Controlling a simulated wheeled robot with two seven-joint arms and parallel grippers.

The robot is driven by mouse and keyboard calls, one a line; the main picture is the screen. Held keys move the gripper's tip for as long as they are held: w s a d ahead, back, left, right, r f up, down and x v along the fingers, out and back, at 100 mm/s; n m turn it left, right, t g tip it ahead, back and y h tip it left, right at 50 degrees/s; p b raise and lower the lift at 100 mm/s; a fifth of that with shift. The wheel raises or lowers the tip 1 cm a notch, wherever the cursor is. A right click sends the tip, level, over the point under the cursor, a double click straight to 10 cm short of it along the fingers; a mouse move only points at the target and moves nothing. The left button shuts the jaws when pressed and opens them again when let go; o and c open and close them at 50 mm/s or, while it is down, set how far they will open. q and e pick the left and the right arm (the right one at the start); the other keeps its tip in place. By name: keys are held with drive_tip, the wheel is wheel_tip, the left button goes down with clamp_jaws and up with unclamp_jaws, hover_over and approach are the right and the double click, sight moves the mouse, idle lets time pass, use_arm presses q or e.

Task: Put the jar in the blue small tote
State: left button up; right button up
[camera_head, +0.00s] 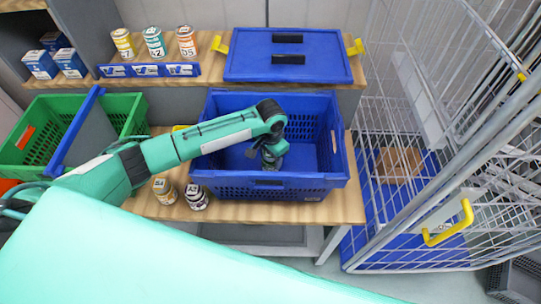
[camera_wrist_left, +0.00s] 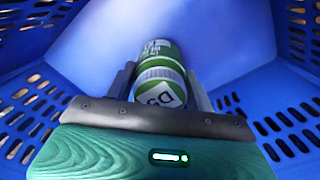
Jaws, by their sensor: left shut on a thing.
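The blue small tote (camera_head: 318,180) stands on the wooden shelf, open at the top. My left arm reaches over its left side, and my left gripper (camera_head: 272,160) is down inside it. In the left wrist view the gripper (camera_wrist_left: 160,90) is shut on a green and white jar (camera_wrist_left: 160,72), with a finger on each side. The tote's blue floor (camera_wrist_left: 215,40) and slotted walls surround the jar there. I cannot tell whether the jar touches the floor. In the head view the jar is mostly hidden by the gripper. My right gripper is not in view.
Three jars (camera_head: 154,42) stand on the back shelf beside a blue lid (camera_head: 288,55). A green crate (camera_head: 125,108) is at left. A wire cage cart (camera_head: 430,150) stands close on the right.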

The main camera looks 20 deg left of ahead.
use_arm(q)
drive_tip(key=o, duration=1.2)
drive_tip(key=shift+f, duration=0.1)
wheel_tip(320, 180, up, 12)
drive_tip(key=shift+r+b, duration=0.2)
drive_tip(key=shift+b, duration=0.5)
